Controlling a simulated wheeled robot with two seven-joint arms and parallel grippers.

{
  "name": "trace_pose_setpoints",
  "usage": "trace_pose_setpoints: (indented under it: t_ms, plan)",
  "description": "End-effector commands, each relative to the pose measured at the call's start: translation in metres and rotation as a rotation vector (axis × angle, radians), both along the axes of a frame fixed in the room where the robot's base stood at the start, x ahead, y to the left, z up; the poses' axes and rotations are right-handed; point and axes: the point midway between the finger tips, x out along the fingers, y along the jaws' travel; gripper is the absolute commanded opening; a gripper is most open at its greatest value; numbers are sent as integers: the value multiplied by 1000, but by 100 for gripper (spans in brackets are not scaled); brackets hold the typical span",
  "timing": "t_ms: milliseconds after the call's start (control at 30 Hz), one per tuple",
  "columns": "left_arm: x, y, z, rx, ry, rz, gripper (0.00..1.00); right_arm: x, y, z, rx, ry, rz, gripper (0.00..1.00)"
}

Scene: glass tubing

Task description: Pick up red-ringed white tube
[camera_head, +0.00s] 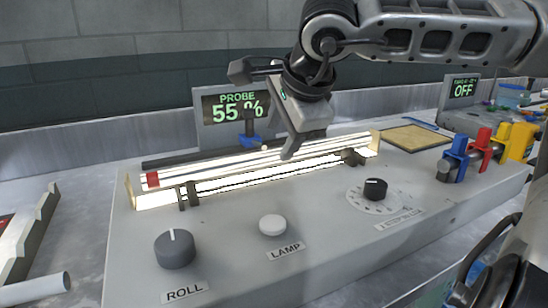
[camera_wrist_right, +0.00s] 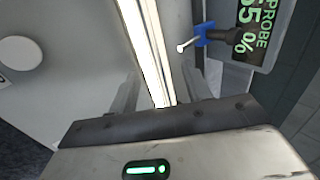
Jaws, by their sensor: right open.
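The white tube (camera_head: 215,167) lies level along the top of the grey console, with its red ring (camera_head: 152,180) at the left end. It rests by a brightly lit strip, and the glare blurs its edges. My right gripper (camera_head: 290,150) is over the tube, right of its middle, pointing down. In the right wrist view the open jaws (camera_wrist_right: 160,95) stand on either side of the bright tube and strip (camera_wrist_right: 143,40). I cannot tell how far above the tube the fingertips are. The red ring is outside the wrist view. My left gripper is not in view.
A probe (camera_head: 249,128) with a blue clamp stands behind the tube, before the "55 %" display (camera_head: 233,104). Dark supports (camera_head: 188,195) and knobs (camera_head: 175,249) stand in front. Coloured clamps (camera_head: 480,150) are at the right. Another white tube (camera_head: 35,289) lies at lower left.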

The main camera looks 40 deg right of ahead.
Motion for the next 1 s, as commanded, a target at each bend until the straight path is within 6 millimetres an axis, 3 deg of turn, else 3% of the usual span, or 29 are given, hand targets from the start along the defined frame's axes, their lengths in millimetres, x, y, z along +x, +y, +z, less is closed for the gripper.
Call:
trace_pose_setpoints:
  t_ms: [300, 567, 767, 1000]
  plan:
    - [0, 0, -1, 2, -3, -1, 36, 20, -8, -38, 2, 3, 1, 49]
    - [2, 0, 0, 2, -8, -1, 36, 22, -9, -40, 2, 0, 1, 49]
    - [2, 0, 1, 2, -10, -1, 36, 22, -9, -40, 2, 1, 0, 0]
    - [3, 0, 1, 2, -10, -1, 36, 22, -9, -40, 1, 0, 1, 0]
